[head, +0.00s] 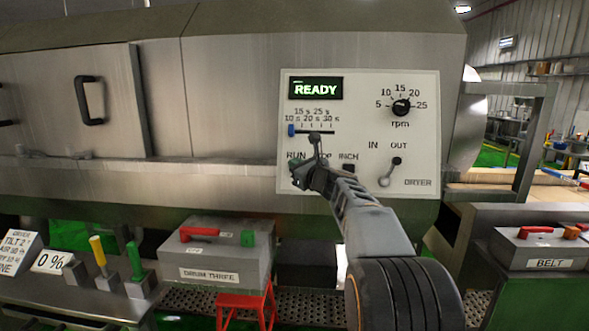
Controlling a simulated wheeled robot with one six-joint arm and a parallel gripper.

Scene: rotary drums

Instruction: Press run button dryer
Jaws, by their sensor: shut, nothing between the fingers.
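The white dryer control panel (425,130) is mounted on the steel drum housing. Its green display (315,89) reads READY. The RUN label (296,155) shows at the lower left of the panel; the button under it is mostly hidden by my gripper. My gripper (298,178) is shut and empty, in front of the panel just below the RUN label. Whether it touches the button I cannot tell. The STOP label and its button are largely covered by my gripper. The dark INCH button (348,168) is visible just to the right.
A blue slider knob (291,131) sits at the 10 s end. The black rpm dial (401,107) is upper right, and the IN/OUT lever (391,171) is lower right. A DRUM THREE box (214,255) and a BELT box (540,250) stand below on either side.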

